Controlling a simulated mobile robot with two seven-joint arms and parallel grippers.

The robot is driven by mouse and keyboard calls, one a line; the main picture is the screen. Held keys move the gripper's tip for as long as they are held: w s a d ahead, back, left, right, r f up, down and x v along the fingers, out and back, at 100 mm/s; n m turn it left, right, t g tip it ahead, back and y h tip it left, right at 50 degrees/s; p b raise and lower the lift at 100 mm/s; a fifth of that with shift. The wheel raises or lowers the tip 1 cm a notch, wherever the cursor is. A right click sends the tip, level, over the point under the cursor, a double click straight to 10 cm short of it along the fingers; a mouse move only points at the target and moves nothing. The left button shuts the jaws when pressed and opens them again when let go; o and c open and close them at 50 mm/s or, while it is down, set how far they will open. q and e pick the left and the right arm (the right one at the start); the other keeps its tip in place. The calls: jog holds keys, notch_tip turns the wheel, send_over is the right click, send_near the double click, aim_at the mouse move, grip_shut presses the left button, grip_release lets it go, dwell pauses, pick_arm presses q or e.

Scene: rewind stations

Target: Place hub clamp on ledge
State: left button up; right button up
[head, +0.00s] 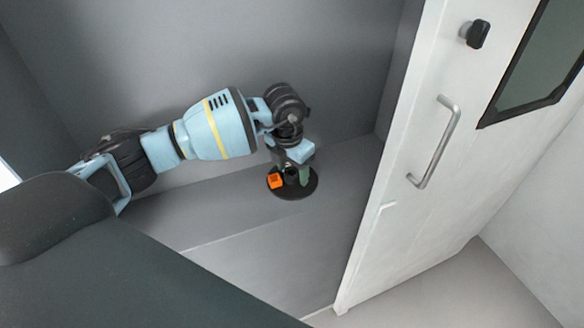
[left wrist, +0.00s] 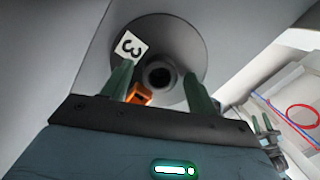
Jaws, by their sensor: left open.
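The hub clamp (head: 308,189) is a dark round disc with a raised hub and an orange block on one side. It lies flat on the grey ledge (head: 232,202) inside the enclosure. My left gripper (head: 291,174) points down over it, with its green fingers open. In the left wrist view, the disc (left wrist: 182,38) carries a white label with a "3". The fingers (left wrist: 160,72) stand apart on either side of the hub's round hole, and the orange block (left wrist: 140,94) is near the left finger. I cannot tell whether the fingers touch the hub.
A white door (head: 400,220) with a metal handle (head: 440,142), a black knob (head: 476,34) and a dark window stands to the right of the ledge. Grey walls rise behind and beside the ledge. Bare ledge surface lies left of the clamp.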

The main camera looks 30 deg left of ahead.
pick_arm(q)
notch_tip(320, 180, up, 12)
jog(key=s, duration=0.1)
jog(key=shift+s+a, duration=0.2)
dwell(0.3)
dwell(1.4)
